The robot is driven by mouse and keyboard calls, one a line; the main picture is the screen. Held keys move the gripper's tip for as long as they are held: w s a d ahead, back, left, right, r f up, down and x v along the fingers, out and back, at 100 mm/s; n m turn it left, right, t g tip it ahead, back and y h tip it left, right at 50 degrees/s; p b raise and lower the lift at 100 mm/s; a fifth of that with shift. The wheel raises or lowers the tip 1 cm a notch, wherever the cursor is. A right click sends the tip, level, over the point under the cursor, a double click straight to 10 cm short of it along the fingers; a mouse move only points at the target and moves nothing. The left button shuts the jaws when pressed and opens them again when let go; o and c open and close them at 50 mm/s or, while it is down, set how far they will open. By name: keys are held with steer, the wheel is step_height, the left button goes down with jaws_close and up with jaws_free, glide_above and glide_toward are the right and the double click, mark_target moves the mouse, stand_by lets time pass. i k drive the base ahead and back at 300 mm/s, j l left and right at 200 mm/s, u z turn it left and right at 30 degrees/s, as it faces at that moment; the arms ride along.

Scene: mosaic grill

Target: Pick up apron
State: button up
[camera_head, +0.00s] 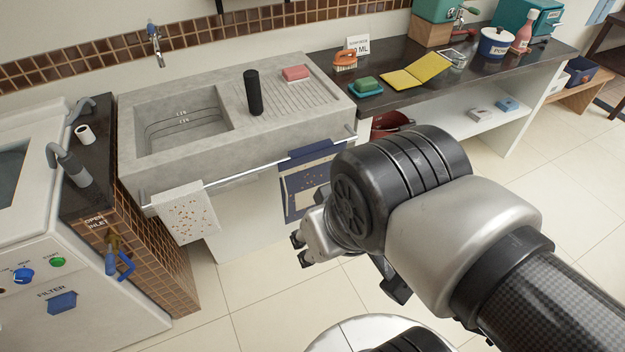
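A white spotted towel (187,213) hangs on the same rail at left. The concrete sink (180,174) stands behind the rail. A tiled cabinet (150,255) is at left. A dark counter (420,92) with several items is at right. Tiled floor (250,300) is open below.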

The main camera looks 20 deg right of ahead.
mark_target(307, 169)
steer(key=i+j+z, duration=0.2)
steer(key=i, duration=0.25)
steer(key=i+z, duration=0.25)
steer(key=i, duration=0.2)
steer(key=i+j+z, duration=0.2)
steer(key=i+j, duration=0.1)
steer(key=i, duration=0.1)
